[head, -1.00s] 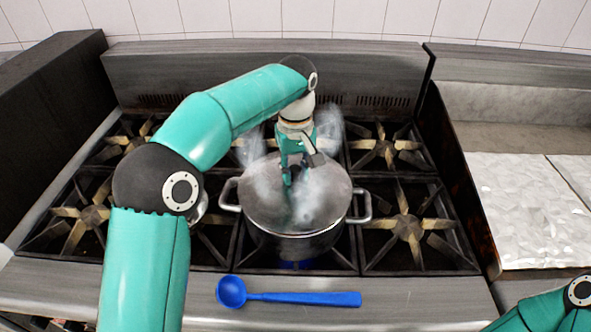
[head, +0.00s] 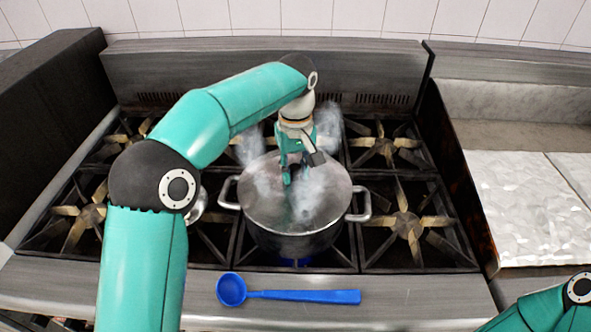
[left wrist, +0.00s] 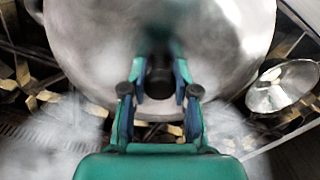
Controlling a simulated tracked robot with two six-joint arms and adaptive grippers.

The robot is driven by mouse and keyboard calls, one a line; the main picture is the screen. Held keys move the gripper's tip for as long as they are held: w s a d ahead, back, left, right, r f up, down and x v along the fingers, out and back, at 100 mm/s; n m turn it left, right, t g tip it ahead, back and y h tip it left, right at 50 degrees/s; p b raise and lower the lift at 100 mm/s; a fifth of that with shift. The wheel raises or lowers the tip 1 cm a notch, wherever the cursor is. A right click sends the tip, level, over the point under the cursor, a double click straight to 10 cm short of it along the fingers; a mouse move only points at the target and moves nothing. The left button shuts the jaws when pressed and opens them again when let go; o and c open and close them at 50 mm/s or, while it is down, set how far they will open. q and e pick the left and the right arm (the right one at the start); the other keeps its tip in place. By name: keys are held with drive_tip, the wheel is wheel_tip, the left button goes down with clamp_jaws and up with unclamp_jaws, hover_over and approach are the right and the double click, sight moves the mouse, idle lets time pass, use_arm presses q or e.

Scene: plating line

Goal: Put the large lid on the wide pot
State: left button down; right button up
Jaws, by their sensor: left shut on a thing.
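The wide pot (head: 290,244) is a steel pot with two side handles. It stands on the front middle burner, with a bluish glow under it. The large lid (head: 262,207) is a round grey metal disc over the pot's mouth, about level with the rim. I cannot tell whether it rests fully on the rim. My left gripper (head: 288,178) points down at the lid's middle, shut on its dark knob, which shows between the fingers in the left wrist view (left wrist: 160,84). Steam blurs part of the lid. My right gripper is out of view.
A blue ladle (head: 300,296) lies on the stove's front ledge. A smaller shiny round metal piece (left wrist: 282,86) sits on the burners, mostly hidden behind my left arm in the head view. The right front burner (head: 407,224) is free. A pale worktop (head: 520,210) is at right.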

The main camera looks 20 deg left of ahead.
use_arm(q)
drive_tip(key=shift+f, duration=0.3)
idle(0.4)
drive_tip(key=shift+c, duration=1.6)
unclamp_jaws()
wheel_tip(320, 180, up, 3)
drive_tip(key=p, duration=0.2)
drive_tip(key=shift+f+p, duration=0.1)
drive_tip(key=shift+p, duration=0.2)
drive_tip(key=shift+r+p, duration=1)
drive_tip(key=shift+r, duration=1.6)
